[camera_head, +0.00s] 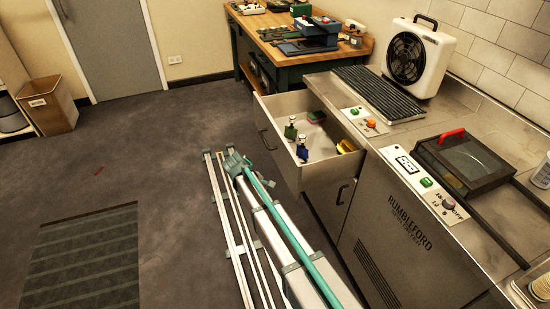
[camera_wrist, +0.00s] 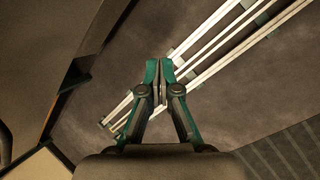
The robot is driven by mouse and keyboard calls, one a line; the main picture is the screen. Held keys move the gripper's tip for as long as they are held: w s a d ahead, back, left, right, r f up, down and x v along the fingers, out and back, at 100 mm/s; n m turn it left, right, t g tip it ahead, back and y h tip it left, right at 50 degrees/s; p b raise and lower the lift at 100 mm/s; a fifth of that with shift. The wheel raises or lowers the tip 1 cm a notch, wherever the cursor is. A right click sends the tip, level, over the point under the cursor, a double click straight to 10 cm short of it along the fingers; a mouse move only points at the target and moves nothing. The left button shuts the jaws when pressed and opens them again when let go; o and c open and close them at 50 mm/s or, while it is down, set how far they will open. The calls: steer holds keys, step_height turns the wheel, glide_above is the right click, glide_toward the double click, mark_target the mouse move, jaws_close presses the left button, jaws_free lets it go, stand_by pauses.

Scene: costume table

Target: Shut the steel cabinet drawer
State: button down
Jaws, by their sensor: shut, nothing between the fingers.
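The steel cabinet drawer (camera_head: 325,171) stands pulled out from the steel cabinet (camera_head: 380,232), with its front panel facing left and a dark handle on it.
A white fan (camera_head: 418,55) and a black-lidded box (camera_head: 465,160) stand on the cabinet top. A wooden workbench (camera_head: 268,48) with tools stands behind. A bin (camera_head: 50,108) is at the far left. The floor (camera_head: 150,160) left of my arm is open, with a dark grating (camera_head: 85,260).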

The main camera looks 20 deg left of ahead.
steer(key=w+a+r+n+t+h, duration=0.2)
steer(key=w+a+r+n, duration=0.55)
steer(key=r, duration=0.65)
steer(key=n+p, duration=0.2)
glide_toward(281, 160)
step_height(281, 160, down, 4)
steer(key=shift+w+d+f+h+p, duration=0.1)
steer(key=shift+w+d+h+p, duration=0.1)
steer(key=shift+w+d+p, duration=0.3)
steer(key=shift+w+d+f+h+p, duration=0.2)
steer(key=shift+w+d+p, duration=0.1)
steer(key=shift+d, duration=0.3)
steer(key=shift+w+d, duration=0.3)
steer(key=shift+d, duration=0.1)
steer(key=shift+w+d, duration=0.1)
